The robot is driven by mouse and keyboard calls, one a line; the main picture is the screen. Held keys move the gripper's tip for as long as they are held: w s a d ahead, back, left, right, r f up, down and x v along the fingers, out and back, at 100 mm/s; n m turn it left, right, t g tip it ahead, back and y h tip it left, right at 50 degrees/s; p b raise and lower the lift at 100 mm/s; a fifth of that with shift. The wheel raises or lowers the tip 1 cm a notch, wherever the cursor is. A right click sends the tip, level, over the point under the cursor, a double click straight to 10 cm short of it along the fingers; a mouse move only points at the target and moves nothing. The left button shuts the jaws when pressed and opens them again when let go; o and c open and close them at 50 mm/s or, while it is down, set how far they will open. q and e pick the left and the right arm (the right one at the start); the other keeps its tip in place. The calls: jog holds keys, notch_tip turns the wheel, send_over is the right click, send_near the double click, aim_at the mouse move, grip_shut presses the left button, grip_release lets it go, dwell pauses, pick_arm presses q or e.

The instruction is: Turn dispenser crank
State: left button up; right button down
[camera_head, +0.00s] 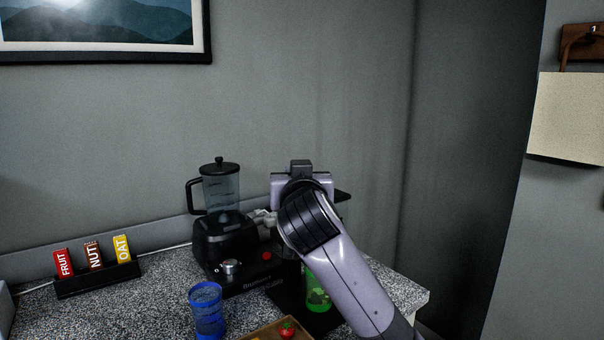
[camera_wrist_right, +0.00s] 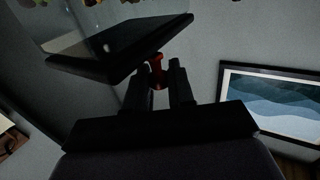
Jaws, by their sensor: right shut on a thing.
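The dispenser is mostly hidden behind my right arm in the head view; a dark edge (camera_head: 342,196) sticks out to the right. In the right wrist view its dark underside (camera_wrist_right: 120,48) shows below a clear section with coloured pieces at the top edge. The red crank (camera_wrist_right: 156,68) shows between the fingers of my right gripper (camera_wrist_right: 160,88), which is shut on it. In the head view the right gripper (camera_head: 264,217) is partly hidden by its own wrist. A green shaker cup (camera_head: 318,291) stands under the dispenser, partly covered by my arm. My left gripper is not in view.
A black blender (camera_head: 222,235) stands left of the dispenser. A blue cup (camera_head: 206,310) and a wooden tray (camera_head: 262,331) with a strawberry (camera_head: 288,327) are in front. A bar rack (camera_head: 98,281) sits at the left. The counter's right edge is close.

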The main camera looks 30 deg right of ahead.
jog(key=shift+w+a+r+m+g+h, duration=0.1)
jog(key=shift+w+r+m+g+h, duration=0.1)
jog(key=shift+m+g+h, duration=0.45)
jog(key=shift+w+r+m+g+h, duration=0.1)
jog(key=shift+w+m+g+h, duration=0.2)
jog(key=shift+m+h, duration=0.65)
jog(key=shift+h, duration=0.3)
jog(key=shift+s, duration=0.1)
jog(key=c, duration=1.1)
grip_release()
jog(key=shift+c, duration=0.2)
jog(key=shift+o, duration=0.2)
jog(key=shift+f+g, duration=0.1)
jog(key=shift+g, duration=0.15)
jog(key=shift+f, duration=0.1)
jog(key=shift+s+a+b, duration=0.25)
jog(key=shift+a+b, duration=0.05)
jog(key=b+v, duration=0.1)
jog(key=v, duration=0.5)
jog(key=shift+s, duration=0.15)
